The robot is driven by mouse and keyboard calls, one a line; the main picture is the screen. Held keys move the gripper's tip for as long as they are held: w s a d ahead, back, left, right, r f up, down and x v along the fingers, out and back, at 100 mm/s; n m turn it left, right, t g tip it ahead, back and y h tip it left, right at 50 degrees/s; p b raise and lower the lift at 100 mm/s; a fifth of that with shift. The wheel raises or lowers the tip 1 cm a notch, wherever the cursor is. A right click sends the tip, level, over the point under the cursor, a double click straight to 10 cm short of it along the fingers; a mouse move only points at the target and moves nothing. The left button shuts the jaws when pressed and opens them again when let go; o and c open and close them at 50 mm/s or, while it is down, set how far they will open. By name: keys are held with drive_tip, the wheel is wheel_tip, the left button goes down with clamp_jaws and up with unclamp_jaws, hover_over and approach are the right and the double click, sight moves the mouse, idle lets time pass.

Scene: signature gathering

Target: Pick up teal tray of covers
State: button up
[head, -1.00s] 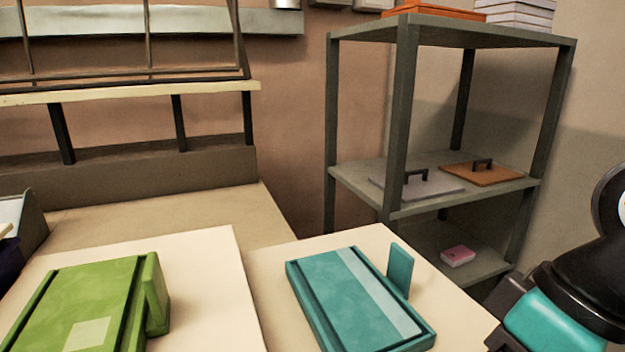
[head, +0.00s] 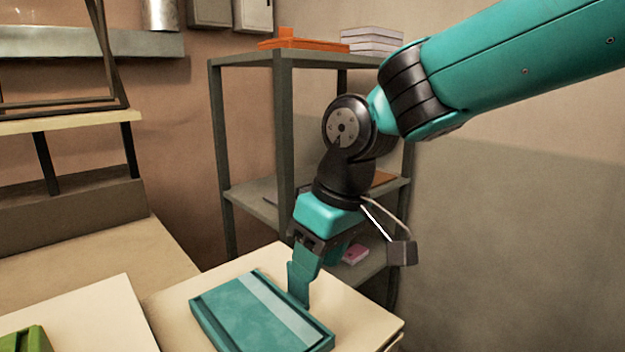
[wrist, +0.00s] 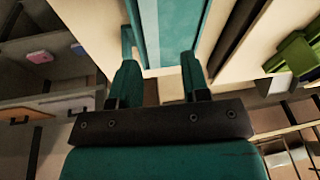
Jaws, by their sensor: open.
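The teal tray (head: 240,320) lies flat on a pale table, with a lighter stripe along its right side.
A grey shelf unit (head: 283,150) stands behind, with a pink box (head: 354,254) low down and orange and white stacks on top. A green tray (head: 25,342) sits at the lower left, also in the wrist view (wrist: 293,53). Bare table lies around the teal tray.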

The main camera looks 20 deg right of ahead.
wheel_tip(320, 180, up, 5)
drive_tip(key=m+t+h+p, duration=0.1)
drive_tip(key=m+h+p, duration=0.1)
hover_over(297, 296)
drive_tip(key=s+d, duration=0.2)
drive_tip(key=s, duration=0.1)
drive_tip(key=shift+s+a+f+y, duration=0.15)
drive_tip(key=shift+s+f+y, duration=0.05)
drive_tip(key=shift+y, duration=0.1)
drive_tip(key=shift+f, duration=0.15)
drive_tip(key=p+x, duration=0.3)
drive_tip(key=x, duration=1.4)
drive_tip(key=shift+w+p, duration=0.15)
drive_tip(key=shift+p, duration=0.2)
clamp_jaws()
